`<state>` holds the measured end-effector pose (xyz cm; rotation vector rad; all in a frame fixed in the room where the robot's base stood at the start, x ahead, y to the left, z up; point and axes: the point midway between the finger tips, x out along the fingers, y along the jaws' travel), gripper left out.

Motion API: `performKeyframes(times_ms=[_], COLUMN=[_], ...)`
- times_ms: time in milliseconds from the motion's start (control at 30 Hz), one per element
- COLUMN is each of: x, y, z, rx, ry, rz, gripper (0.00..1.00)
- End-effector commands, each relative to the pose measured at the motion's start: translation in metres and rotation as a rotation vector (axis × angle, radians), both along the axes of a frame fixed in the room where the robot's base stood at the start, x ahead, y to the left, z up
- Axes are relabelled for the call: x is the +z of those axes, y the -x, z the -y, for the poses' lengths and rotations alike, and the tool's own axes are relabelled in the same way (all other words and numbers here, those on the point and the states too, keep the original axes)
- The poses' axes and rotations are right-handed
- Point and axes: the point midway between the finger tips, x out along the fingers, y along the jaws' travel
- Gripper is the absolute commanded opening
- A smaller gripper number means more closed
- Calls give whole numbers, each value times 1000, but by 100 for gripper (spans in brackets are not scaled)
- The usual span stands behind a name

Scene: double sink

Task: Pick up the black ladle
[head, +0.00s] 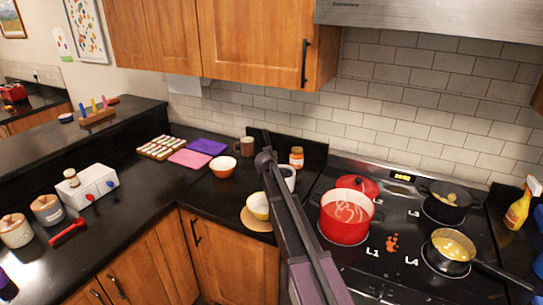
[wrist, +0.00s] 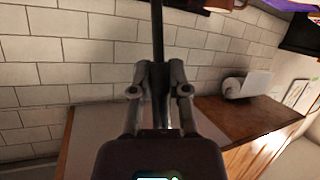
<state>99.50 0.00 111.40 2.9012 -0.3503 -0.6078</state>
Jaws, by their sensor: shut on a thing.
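In the wrist view my gripper (wrist: 161,72) is shut on a thin black handle, which I take for the black ladle (wrist: 157,30). The handle runs between the two fingers and out of the top edge of the picture, so its far end is hidden there. In the head view my gripper (head: 266,158) is at the end of my raised arm, in front of the back counter and left of the stove. The ladle's bowl cannot be made out in either view.
A red pot (head: 345,217) and a pan of yellow food (head: 453,245) stand on the stove. Bowls, a mug (head: 244,146) and an orange-lidded jar (head: 296,157) stand around my gripper on the counter. Wooden cabinets (head: 265,38) hang above.

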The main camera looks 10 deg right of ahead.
Motion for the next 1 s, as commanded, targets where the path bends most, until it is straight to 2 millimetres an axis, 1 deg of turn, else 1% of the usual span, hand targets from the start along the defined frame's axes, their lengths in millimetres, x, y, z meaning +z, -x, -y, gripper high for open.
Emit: performKeyframes(times_ms=[33, 100, 400, 633, 1000], x=[12, 19, 45, 54, 56], y=[0, 0, 0, 0, 0], z=[0, 0, 0, 1, 1], rx=[0, 0, 0, 0, -1], ry=[0, 0, 0, 0, 0], rz=[0, 0, 0, 0, 0], gripper=[0, 0, 0, 0, 0])
